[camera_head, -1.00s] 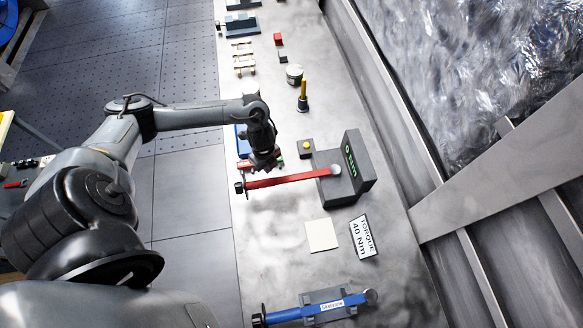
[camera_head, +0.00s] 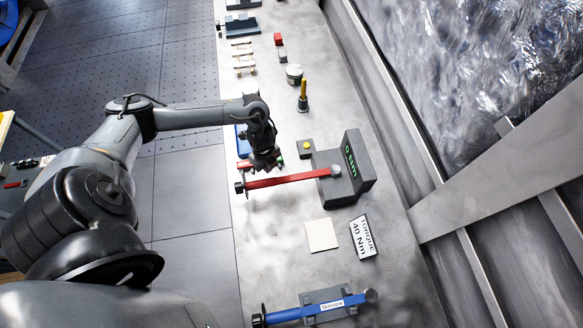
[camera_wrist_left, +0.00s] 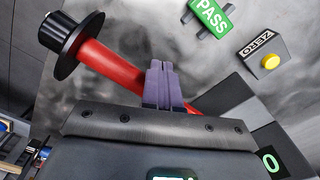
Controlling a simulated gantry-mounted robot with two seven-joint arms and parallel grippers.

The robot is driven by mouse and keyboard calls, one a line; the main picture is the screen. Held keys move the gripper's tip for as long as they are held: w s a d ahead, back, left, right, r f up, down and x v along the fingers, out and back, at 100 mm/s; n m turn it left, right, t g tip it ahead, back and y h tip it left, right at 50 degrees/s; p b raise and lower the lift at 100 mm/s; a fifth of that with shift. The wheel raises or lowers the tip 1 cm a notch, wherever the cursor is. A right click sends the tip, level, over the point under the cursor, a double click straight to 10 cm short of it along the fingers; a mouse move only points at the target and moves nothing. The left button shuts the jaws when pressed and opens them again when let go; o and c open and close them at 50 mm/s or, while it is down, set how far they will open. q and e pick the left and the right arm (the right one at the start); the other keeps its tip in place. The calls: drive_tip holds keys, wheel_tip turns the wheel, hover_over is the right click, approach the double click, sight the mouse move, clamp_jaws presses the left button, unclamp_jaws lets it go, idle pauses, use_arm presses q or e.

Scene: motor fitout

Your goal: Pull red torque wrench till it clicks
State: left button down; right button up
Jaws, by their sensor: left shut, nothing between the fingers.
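The red torque wrench (camera_head: 290,180) lies across the bench, its black knob end (camera_head: 240,187) to the left and its head at the grey tester (camera_head: 335,188). The tester's upright display (camera_head: 352,163) shows green characters that look like a zero reading. My left gripper (camera_head: 266,164) is over the wrench's left half, close to the bar. In the left wrist view its fingers (camera_wrist_left: 163,85) are pressed together and empty, in front of the red handle (camera_wrist_left: 112,65); I cannot tell whether they touch it. My right gripper is not in view.
A yellow button (camera_wrist_left: 270,61) sits on a block labelled ZERO, near a green PASS label (camera_wrist_left: 211,15). A "TORQUE 40 Nm" sign (camera_head: 363,237) and a pale square (camera_head: 321,235) lie nearer. A blue wrench (camera_head: 320,308) rests in a holder at the near end.

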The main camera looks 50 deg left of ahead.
use_arm(q)
drive_tip(key=shift+f, duration=0.15)
drive_tip(key=shift+f+b, duration=0.75)
drive_tip(key=shift+f, duration=0.25)
drive_tip(key=shift+d, duration=0.2)
drive_tip(key=shift+s+d+p, duration=0.4)
drive_tip(key=shift+d+p, duration=0.25)
drive_tip(key=shift+s+d, duration=0.15)
drive_tip(key=shift+d, duration=0.3)
idle(0.9)
drive_tip(key=shift+a, duration=0.1)
drive_tip(key=shift+w+a, duration=0.3)
drive_tip(key=shift+a, duration=0.3)
drive_tip(key=shift+w+a, duration=0.3)
drive_tip(key=shift+a, duration=0.25)
drive_tip(key=shift+r, duration=0.1)
